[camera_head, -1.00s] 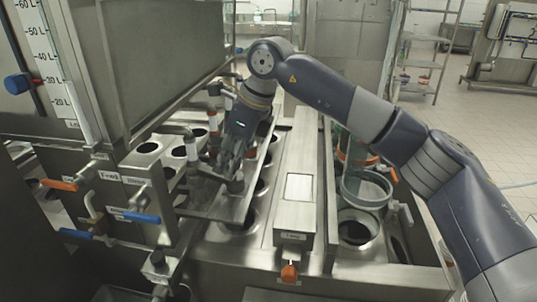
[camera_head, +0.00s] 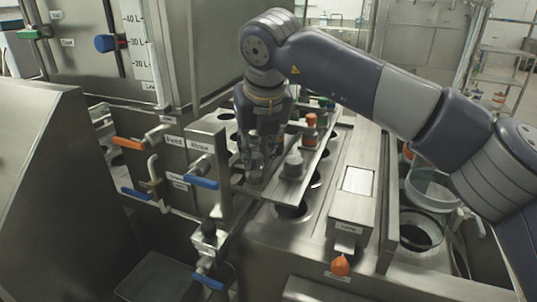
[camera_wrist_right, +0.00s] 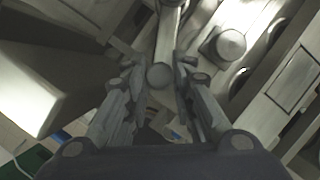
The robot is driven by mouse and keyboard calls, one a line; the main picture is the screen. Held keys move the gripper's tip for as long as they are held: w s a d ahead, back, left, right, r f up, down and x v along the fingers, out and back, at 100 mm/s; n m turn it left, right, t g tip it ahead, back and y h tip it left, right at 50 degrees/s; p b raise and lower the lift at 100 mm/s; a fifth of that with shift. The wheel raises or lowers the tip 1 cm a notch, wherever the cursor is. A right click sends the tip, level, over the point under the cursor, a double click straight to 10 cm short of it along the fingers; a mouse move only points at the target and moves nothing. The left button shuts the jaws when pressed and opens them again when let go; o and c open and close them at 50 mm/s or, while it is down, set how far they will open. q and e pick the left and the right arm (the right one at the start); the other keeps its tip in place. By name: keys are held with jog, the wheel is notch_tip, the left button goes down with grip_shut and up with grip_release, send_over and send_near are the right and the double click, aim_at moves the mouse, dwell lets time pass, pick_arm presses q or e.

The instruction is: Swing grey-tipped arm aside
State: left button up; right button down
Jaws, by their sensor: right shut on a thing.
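My right gripper (camera_head: 258,170) points down at the near end of the metal filler plate. In the right wrist view its fingers (camera_wrist_right: 158,88) are closed around a round grey tip (camera_wrist_right: 159,76). A metal bar (camera_wrist_right: 170,35) runs from that tip toward the top of the picture, which fits the grey-tipped arm. In the head view the fingers mostly hide this tip. A second grey cap (camera_head: 293,164) stands on the plate just right of the gripper, apart from it; it also shows in the wrist view (camera_wrist_right: 228,45). My left gripper is not in view.
An orange-topped knob (camera_head: 311,125) stands farther along the plate. Blue-handled valves (camera_head: 201,183) and a metal post are close left of the gripper. Round cup holes (camera_head: 292,209) lie under the plate. A metal box with an orange knob (camera_head: 340,265) is to the right.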

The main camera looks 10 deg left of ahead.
jog(key=shift+s+a+m, duration=0.1)
jog(key=shift+a+m, duration=0.2)
jog(key=shift+a, duration=0.05)
dwell(0.3)
jog(key=c, duration=1.3)
grip_release()
jog(key=shift+a, duration=0.1)
jog(key=shift+c, duration=0.2)
jog(key=v, duration=1.2)
jog(key=shift+a+f, duration=0.1)
jog(key=shift+a, duration=0.05)
